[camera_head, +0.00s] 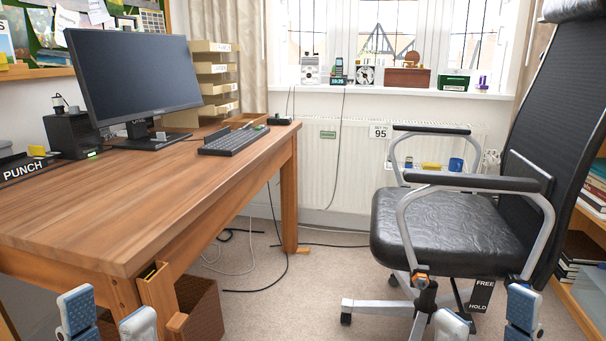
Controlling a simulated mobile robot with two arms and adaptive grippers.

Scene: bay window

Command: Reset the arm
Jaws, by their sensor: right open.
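My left gripper (108,312) shows at the bottom left edge, in front of the wooden desk (150,205). Its two blue-and-white fingers are apart with nothing seen between them. My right gripper (486,312) shows at the bottom right, in front of the black office chair (440,230). Its fingers are also apart, with no held thing seen between them. The rest of both arms is outside the view.
On the desk stand a monitor (140,80), a keyboard (234,140) and stacked trays (215,75). A bin (200,308) stands below the desk. Cables lie on the carpet (300,280) between desk and chair. A bookshelf (592,240) is at right.

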